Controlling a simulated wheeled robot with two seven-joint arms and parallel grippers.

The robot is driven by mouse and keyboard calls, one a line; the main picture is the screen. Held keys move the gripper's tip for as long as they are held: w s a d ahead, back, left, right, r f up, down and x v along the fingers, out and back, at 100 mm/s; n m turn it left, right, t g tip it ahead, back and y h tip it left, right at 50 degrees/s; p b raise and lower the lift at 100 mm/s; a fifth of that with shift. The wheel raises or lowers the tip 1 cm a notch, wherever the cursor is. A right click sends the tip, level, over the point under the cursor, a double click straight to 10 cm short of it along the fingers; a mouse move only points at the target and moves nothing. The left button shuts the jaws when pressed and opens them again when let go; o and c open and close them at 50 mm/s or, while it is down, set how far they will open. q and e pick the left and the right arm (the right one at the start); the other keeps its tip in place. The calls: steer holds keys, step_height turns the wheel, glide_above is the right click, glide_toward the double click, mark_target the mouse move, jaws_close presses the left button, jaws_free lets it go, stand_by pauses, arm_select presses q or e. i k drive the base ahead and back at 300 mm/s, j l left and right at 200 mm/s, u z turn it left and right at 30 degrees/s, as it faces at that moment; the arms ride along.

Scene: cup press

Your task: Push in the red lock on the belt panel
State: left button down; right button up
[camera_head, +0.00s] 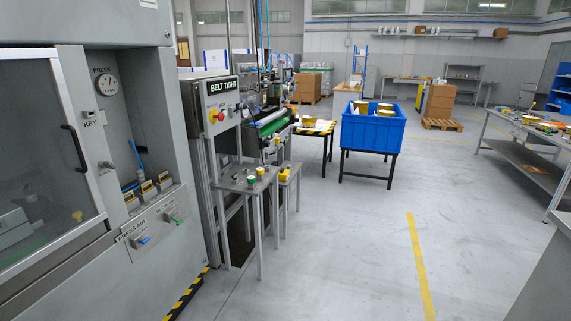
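The belt panel (223,97) is a grey box on a metal frame, left of the middle, with a black "BELT TIGHT" sign on its upper part. A small red knob on a yellow base, the red lock (220,116), sits on its front face below the sign. It is too small to tell whether it is pushed in or out. Neither of my grippers shows in the head view.
A grey press cabinet (140,130) with a glass door fills the left side. A small grey table (247,183) stands in front of the belt machine. A blue crate (372,132) on a stand is beyond. The floor (345,245) in the middle is clear.

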mark_target(220, 117)
steer(key=i, duration=2.55)
steer(key=i+u, duration=0.25)
steer(key=i, duration=0.2)
